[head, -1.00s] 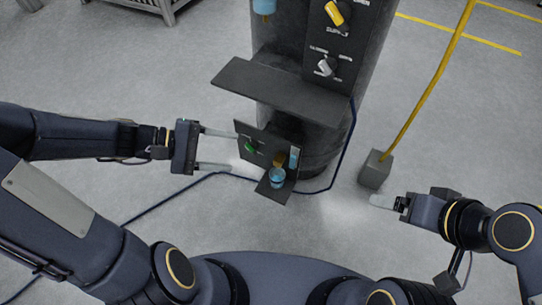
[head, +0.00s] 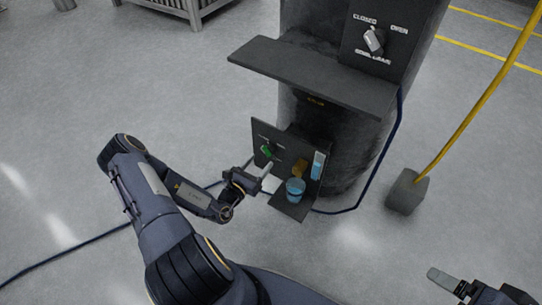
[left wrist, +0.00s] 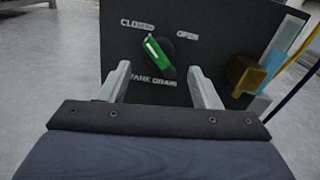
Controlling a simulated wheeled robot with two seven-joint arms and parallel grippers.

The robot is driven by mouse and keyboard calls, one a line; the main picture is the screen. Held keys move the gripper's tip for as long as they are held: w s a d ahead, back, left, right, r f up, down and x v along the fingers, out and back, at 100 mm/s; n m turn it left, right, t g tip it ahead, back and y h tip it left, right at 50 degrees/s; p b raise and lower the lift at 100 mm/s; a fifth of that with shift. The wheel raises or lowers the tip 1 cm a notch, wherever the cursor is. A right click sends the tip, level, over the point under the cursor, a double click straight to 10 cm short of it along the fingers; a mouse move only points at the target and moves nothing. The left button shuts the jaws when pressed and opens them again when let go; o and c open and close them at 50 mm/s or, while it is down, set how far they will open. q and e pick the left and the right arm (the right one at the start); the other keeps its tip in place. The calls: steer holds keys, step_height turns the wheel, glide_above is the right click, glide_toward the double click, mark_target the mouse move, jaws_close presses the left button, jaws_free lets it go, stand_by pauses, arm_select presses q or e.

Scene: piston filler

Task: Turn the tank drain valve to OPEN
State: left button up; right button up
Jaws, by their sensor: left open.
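The tank drain valve has a green handle (left wrist: 157,54) on a dark panel (left wrist: 230,25) marked CLOSED, OPEN and TANK DRAIN. The handle tilts up and left, its upper end toward CLOSED. It also shows in the head view (head: 267,151). My left gripper (left wrist: 160,76) is open and empty, facing the panel. Its fingertips lie to either side of the handle's lower part in the picture; I cannot tell whether they touch it. In the head view my left gripper (head: 270,177) is close in front of the panel. My right gripper (head: 450,283) is partly visible at the lower right.
A blue cup (head: 296,188) stands on a small shelf below a brass spout (head: 300,168). A dark ledge (head: 315,75) juts out above. A grey-white knob (head: 374,40) sits on the upper panel. A grey block (head: 407,192) with a yellow pole stands right.

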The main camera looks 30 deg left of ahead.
mark_target(266, 154)
arm_select(q)
steer(key=w+b, duration=0.1)
steer(key=w, duration=0.4)
steer(key=shift+w+d, duration=0.15)
steer(key=shift+w, duration=0.1)
steer(key=c, duration=1)
steer(key=shift+r, duration=0.1)
